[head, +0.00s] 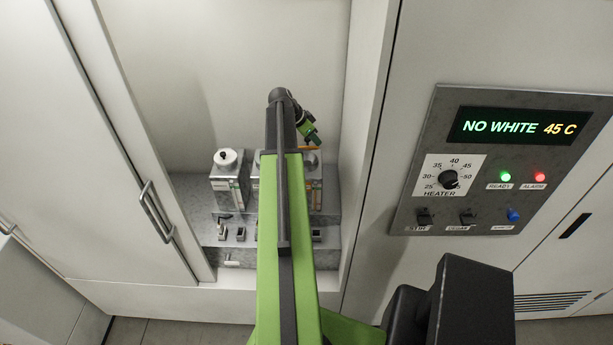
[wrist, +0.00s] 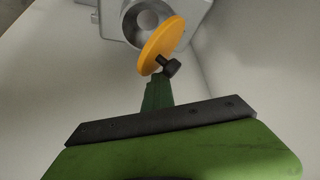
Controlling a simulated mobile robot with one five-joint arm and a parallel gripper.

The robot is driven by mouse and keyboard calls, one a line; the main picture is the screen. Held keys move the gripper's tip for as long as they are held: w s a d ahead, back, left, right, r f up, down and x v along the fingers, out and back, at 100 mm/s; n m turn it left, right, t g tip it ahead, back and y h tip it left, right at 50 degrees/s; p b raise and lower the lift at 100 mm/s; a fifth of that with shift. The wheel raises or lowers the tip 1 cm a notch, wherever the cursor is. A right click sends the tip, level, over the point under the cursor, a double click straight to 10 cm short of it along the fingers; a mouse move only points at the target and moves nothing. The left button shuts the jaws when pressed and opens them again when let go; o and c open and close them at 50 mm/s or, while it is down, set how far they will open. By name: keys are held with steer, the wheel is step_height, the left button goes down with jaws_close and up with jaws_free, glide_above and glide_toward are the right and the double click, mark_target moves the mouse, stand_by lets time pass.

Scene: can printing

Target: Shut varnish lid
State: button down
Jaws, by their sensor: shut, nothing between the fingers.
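An orange round lid (wrist: 158,46) with a black knob stands tilted open beside the round mouth (wrist: 133,24) of a grey container in the wrist view. In the head view only a thin orange edge of the lid (head: 308,148) shows. The container (head: 311,187) stands on the right of the alcove, partly behind my arm; I cannot read its label. My gripper (wrist: 158,80) is shut and empty, its tip close to the lid's knob; I cannot tell whether they touch. In the head view my gripper (head: 314,138) is just above the lid.
A second container with a white cap (head: 227,158) stands to the left on the same grey stepped block (head: 238,255). The alcove's side walls are close on both sides. A control panel (head: 502,160) reading "NO WHITE 45 C" is at the right.

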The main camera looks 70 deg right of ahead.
steer(key=shift+w+a+f, duration=0.15)
steer(key=shift+w+a, duration=0.05)
steer(key=shift+w, duration=0.1)
steer(key=shift+w+d+r+p, duration=0.1)
steer(key=shift+d+r+p, duration=0.25)
steer(key=shift+r+p, duration=0.65)
step_height(320, 180, up, 6)
steer(key=p, duration=0.6)
